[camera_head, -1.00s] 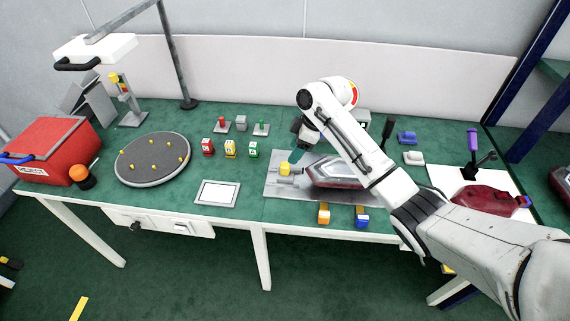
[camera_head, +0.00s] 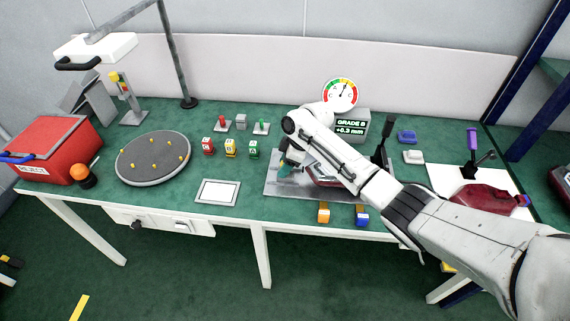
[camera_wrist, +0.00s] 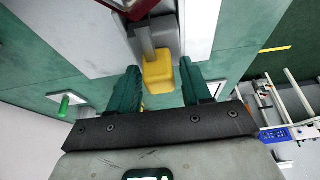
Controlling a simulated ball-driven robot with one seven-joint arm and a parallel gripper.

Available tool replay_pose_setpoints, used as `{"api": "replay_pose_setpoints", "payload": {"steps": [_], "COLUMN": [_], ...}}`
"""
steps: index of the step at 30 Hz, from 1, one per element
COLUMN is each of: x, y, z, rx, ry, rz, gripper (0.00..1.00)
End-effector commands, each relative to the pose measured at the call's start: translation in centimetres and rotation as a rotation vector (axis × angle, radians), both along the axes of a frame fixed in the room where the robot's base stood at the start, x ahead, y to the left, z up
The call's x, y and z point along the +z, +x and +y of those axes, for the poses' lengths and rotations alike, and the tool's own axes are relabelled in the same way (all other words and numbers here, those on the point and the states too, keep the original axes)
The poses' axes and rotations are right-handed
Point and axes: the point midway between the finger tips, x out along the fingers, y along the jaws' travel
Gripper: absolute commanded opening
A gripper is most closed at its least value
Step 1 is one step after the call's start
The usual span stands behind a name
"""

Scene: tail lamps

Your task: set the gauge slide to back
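The gauge slide's yellow knob (camera_wrist: 158,75) shows in the wrist view, at the end of a grey stem on a grey block. My gripper (camera_wrist: 160,66) is open, with one green finger on each side of the knob and small gaps visible between. In the head view my gripper (camera_head: 285,169) is low over the left part of the grey plate (camera_head: 278,190) and hides most of the slide. A red and silver tail lamp (camera_head: 323,178) lies on the plate, partly behind my arm. The gauge dial (camera_head: 341,94) stands behind it, above a display reading GRADE B, +0.3 mm.
A black lever (camera_head: 381,141) stands right of the lamp. Orange (camera_head: 323,212) and blue (camera_head: 362,214) blocks sit at the front edge. Red, yellow and green numbered blocks (camera_head: 230,149) and a white-framed pad (camera_head: 218,191) are to the left, near a round turntable (camera_head: 153,158).

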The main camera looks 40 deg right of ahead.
Motion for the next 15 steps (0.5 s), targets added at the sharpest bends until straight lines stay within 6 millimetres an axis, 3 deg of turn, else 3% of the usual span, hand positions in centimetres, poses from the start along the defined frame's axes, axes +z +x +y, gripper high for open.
{"api": "replay_pose_setpoints", "payload": {"steps": [15], "x": [0.03], "y": [-0.01], "z": [-0.02], "rx": [0.000], "ry": [0.000], "rz": [0.000], "gripper": [0.00]}}
